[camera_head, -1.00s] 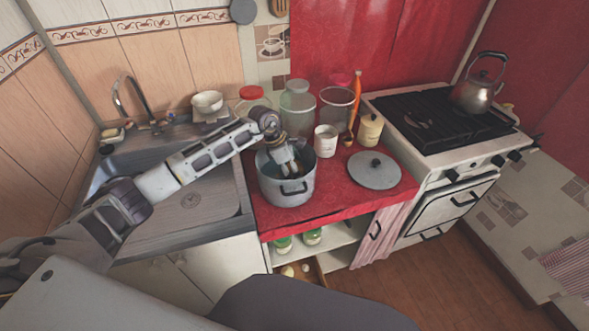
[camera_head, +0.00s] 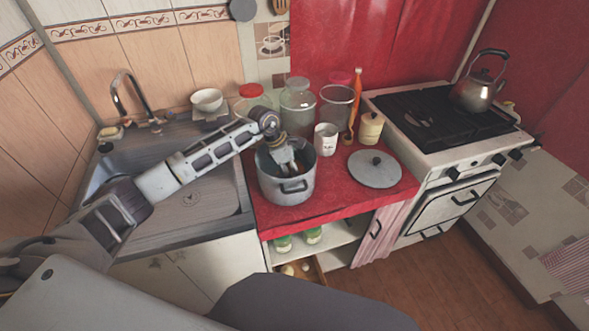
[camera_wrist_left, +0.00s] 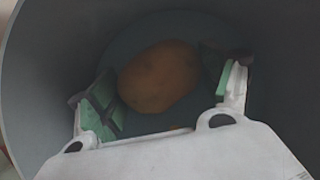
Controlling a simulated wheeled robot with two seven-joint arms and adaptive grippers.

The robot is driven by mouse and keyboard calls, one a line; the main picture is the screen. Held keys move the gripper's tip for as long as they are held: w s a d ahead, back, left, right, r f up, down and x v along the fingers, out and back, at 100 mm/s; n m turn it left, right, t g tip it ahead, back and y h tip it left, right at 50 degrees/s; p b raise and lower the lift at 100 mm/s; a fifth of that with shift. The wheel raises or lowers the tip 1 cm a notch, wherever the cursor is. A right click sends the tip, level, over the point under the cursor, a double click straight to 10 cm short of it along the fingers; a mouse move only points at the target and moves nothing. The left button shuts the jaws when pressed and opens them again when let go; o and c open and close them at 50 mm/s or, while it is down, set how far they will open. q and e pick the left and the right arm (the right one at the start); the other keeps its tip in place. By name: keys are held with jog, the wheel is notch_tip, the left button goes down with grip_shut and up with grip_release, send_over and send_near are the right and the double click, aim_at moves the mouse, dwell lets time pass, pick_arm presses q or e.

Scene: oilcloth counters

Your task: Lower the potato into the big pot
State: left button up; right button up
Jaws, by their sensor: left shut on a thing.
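The big pot (camera_head: 287,189) stands without its lid on the red counter, and its wall also surrounds the wrist view (camera_wrist_left: 35,75). My left gripper (camera_head: 290,170) reaches down through the pot's mouth from above. In the left wrist view the potato (camera_wrist_left: 158,77) is brown and oval and sits between the two green-padded fingers (camera_wrist_left: 165,90). The gripper is shut on it inside the pot. I cannot tell whether the potato touches the pot's bottom. In the head view the pot's rim and my gripper mostly hide the potato. My right gripper is out of view.
The pot lid (camera_head: 375,172) lies to the right of the pot. A white mug (camera_head: 326,139), glass jars (camera_head: 298,108) and a yellow canister (camera_head: 370,129) stand close behind. The sink (camera_head: 190,200) is left; the stove (camera_head: 440,125) with a kettle (camera_head: 478,92) is right.

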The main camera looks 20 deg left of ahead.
pick_arm(q)
jog(key=shift+f, duration=0.35)
dwell(0.4)
jog(key=o, duration=1.1)
jog(key=shift+v, duration=6)
jog(key=shift+a, duration=0.1)
notch_tip(320, 180, up, 9)
jog(key=p, duration=0.8)
jog(key=shift+p, duration=0.35)
jog(key=shift+r+p, duration=0.5)
jog(key=shift+r, duration=0.05)
